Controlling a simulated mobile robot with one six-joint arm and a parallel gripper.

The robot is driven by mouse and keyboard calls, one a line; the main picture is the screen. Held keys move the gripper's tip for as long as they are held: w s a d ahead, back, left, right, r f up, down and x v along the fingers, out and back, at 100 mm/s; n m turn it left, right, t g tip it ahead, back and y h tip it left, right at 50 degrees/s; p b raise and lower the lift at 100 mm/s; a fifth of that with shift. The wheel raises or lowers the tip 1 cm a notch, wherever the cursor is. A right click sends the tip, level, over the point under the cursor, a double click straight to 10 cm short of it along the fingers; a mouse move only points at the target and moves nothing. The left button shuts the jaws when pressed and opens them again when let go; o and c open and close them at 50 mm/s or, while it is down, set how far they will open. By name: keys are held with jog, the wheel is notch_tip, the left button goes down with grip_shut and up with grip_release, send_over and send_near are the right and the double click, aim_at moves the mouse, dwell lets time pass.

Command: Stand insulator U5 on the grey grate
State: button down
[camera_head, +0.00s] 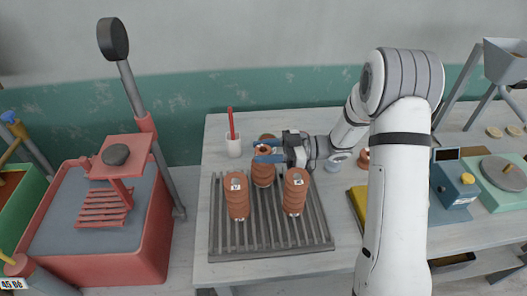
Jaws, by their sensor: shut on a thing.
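My gripper (268,153) has blue fingers and is shut on a ribbed terracotta insulator (263,174) near its top. This insulator is upright over the back part of the grey grate (271,252). I cannot tell whether its base touches the bars, and no label shows on it. Two more ribbed insulators stand on the grate in front of it, one at left (237,200) and one at right (294,198). Each carries a small pale label, too small to read surely. Another brown piece (267,138) shows just behind my gripper, mostly hidden.
A white cup (233,146) with a red stick stands behind the grate. A small terracotta piece (363,157) and a yellow object (358,200) lie near my arm. A red press (100,235) stands left of the table. The grate's front bars are free.

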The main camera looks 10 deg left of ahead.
jog(key=shift+s+f, duration=0.1)
jog(key=shift+f, duration=0.3)
jog(key=c, duration=0.8)
grip_release()
